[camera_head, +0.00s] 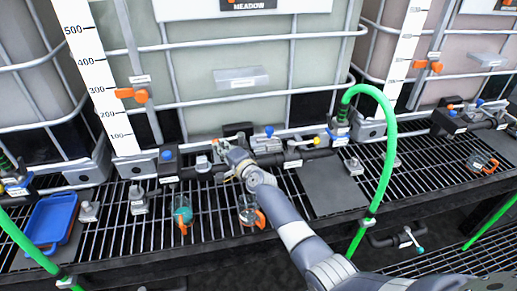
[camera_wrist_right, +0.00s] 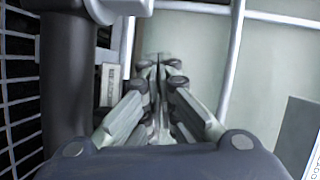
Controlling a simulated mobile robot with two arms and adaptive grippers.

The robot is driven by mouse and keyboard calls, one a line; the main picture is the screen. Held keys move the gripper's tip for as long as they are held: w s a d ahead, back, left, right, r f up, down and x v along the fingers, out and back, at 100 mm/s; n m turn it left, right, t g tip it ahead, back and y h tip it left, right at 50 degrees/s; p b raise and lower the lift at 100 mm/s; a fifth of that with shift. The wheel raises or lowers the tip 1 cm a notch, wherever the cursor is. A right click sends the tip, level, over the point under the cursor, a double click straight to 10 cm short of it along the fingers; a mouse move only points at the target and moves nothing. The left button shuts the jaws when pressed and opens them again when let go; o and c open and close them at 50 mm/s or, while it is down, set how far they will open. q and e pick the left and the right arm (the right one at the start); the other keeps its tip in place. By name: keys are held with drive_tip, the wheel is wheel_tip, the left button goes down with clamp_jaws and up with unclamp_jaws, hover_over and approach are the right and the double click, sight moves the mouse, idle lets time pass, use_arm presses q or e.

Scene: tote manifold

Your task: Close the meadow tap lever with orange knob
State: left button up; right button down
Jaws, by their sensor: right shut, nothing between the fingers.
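The MEADOW sign (camera_head: 255,5) is on the pale caged tote (camera_head: 200,70) at the centre of the head view. A black manifold pipe (camera_head: 305,155) with valve fittings runs below it. My right gripper (camera_head: 235,155) is at this pipework, left of a blue-knobbed valve (camera_head: 269,131). In the right wrist view its fingers (camera_wrist_right: 158,62) are shut together and empty, before the tote wall. I make out no lever with an orange knob beside the fingers; my gripper and wrist hide part of the fittings. An orange handle (camera_head: 131,94) sits higher, by the tote's scale. My left gripper is not in view.
Jugs with orange handles, one at left (camera_head: 182,212) and one beside my right arm (camera_head: 247,210), are at the grating. A green hose (camera_head: 388,140) arches at right. A blue tray (camera_head: 50,222) lies at left. A dark pipe (camera_wrist_right: 68,75) stands left in the wrist view.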

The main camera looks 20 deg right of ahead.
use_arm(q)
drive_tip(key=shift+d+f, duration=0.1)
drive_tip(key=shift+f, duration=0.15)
use_arm(e)
drive_tip(key=shift+w+a, duration=0.15)
drive_tip(key=shift+w, duration=0.2)
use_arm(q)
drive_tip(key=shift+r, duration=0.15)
use_arm(e)
drive_tip(key=shift+s, duration=0.1)
